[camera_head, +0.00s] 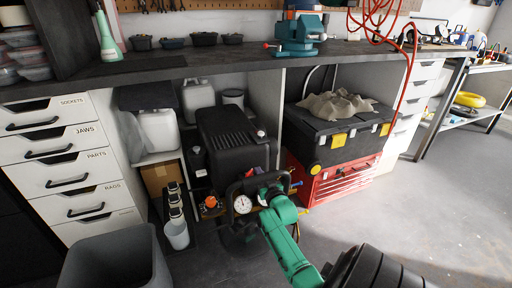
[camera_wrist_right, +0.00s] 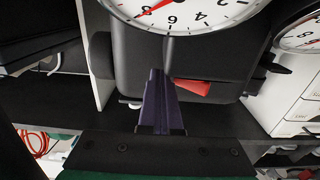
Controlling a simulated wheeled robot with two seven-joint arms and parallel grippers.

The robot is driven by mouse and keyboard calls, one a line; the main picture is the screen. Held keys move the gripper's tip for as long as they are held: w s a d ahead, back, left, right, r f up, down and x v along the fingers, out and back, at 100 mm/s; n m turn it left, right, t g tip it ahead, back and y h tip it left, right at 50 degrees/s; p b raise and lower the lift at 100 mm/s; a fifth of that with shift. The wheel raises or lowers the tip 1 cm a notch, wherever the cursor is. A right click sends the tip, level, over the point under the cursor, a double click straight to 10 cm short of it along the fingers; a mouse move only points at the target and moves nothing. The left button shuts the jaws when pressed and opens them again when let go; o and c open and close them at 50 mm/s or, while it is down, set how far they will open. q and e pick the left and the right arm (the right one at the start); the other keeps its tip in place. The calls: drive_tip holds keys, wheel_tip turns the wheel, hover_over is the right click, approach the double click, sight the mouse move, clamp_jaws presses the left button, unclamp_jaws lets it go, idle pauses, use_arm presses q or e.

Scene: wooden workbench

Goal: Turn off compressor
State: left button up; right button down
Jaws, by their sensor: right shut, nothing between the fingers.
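The black compressor (camera_head: 232,140) stands on the floor under the workbench, in front of my right arm. Its front has a white round gauge (camera_head: 242,204) and an orange-red knob (camera_head: 210,201). In the right wrist view the gauge (camera_wrist_right: 180,12) fills the top, and a red switch (camera_wrist_right: 193,87) shows on the dark housing below it. My right gripper (camera_wrist_right: 157,75) is shut and empty, its dark fingers just left of the red switch. I cannot tell whether they touch the housing. In the head view my green right arm partly covers that spot. My left gripper is out of view.
A second gauge (camera_wrist_right: 302,34) is at the right wrist view's edge. A red toolbox (camera_head: 340,184) with a black case (camera_head: 335,135) stands right of the compressor. A grey bin (camera_head: 112,262) and drawers (camera_head: 60,160) are left. The floor at right is clear.

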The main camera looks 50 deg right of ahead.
drive_tip(key=shift+s+a, duration=0.1)
idle(0.3)
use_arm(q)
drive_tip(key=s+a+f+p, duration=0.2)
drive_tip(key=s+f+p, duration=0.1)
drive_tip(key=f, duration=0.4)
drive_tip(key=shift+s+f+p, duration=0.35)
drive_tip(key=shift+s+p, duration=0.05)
use_arm(e)
drive_tip(key=v, duration=1.4)
drive_tip(key=shift+s, duration=0.15)
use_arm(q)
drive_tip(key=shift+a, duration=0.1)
use_arm(e)
drive_tip(key=shift+f, duration=0.1)
drive_tip(key=w+a+f+n+g+y, duration=0.2)
drive_tip(key=a+f+g+y, duration=0.25)
drive_tip(key=a+f, duration=0.6)
drive_tip(key=s+a+f+n+g+y, duration=0.2)
drive_tip(key=s+a+f+g, duration=0.3)
drive_tip(key=s+a+f, duration=0.2)
drive_tip(key=s+a+f+n+g+y, duration=0.2)
drive_tip(key=s+a+f+n+g, duration=0.1)
drive_tip(key=s+a+f+g, duration=0.2)
drive_tip(key=s+a+f, duration=0.2)
drive_tip(key=s+f, duration=0.2)
drive_tip(key=f, duration=0.2)
drive_tip(key=shift+s+f, duration=0.2)
drive_tip(key=shift+f, duration=0.15)
